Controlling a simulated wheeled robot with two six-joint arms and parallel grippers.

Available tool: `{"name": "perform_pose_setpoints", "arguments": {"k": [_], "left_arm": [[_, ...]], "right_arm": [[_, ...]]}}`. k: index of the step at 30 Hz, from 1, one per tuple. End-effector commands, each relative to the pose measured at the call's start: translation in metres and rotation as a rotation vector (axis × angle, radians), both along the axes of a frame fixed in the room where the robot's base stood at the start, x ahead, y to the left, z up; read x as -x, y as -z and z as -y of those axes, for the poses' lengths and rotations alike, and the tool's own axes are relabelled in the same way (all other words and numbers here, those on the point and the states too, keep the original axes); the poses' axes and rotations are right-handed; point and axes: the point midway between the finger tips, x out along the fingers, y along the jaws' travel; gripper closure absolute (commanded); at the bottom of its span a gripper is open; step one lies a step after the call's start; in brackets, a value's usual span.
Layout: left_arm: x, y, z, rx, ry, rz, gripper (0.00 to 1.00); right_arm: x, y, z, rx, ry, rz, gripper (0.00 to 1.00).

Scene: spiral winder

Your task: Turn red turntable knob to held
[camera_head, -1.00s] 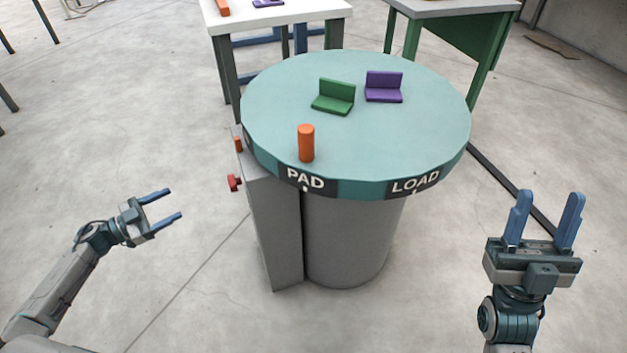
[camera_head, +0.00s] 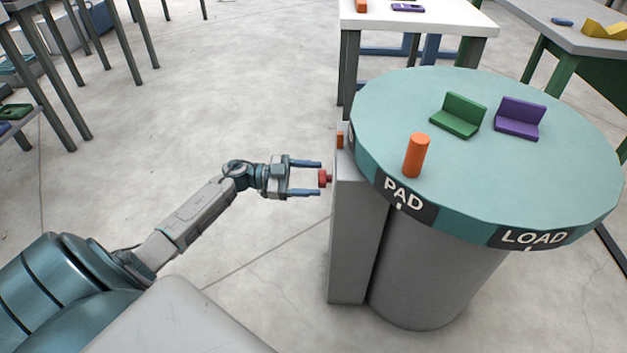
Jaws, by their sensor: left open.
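The red knob (camera_head: 325,178) sticks out from the left side of the grey box (camera_head: 357,230) beside the turntable (camera_head: 490,150). My left gripper (camera_head: 320,178) is open, with its two blue fingers pointing right, one above and one below the knob in the picture. The fingertips are at or very near the knob; I cannot tell whether they touch it. The turntable is round and teal, with PAD and LOAD labels on its rim. My right gripper is out of view.
An orange cylinder (camera_head: 415,155), a green bracket (camera_head: 459,115) and a purple bracket (camera_head: 520,117) stand on the turntable. An orange piece (camera_head: 340,136) sits on the grey box above the knob. A white table (camera_head: 430,22) stands behind.

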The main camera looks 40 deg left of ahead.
Motion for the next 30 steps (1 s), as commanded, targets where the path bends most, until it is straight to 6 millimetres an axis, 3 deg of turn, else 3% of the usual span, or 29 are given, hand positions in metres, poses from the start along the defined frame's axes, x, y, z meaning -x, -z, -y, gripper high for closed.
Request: {"name": "perform_pose_setpoints", "arguments": {"k": [12,19,30], "left_arm": [[-0.0046,0.0000,0.0074,-0.001,-0.001,0.000,0.40],[-0.0046,0.0001,0.0072,-0.001,-0.001,0.000,0.82],[-0.0046,-0.0001,0.0071,-0.030,-0.001,0.049,0.82]], "right_arm": [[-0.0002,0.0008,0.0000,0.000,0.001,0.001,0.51],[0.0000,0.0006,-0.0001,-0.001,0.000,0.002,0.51],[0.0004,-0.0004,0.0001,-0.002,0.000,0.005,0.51]]}}
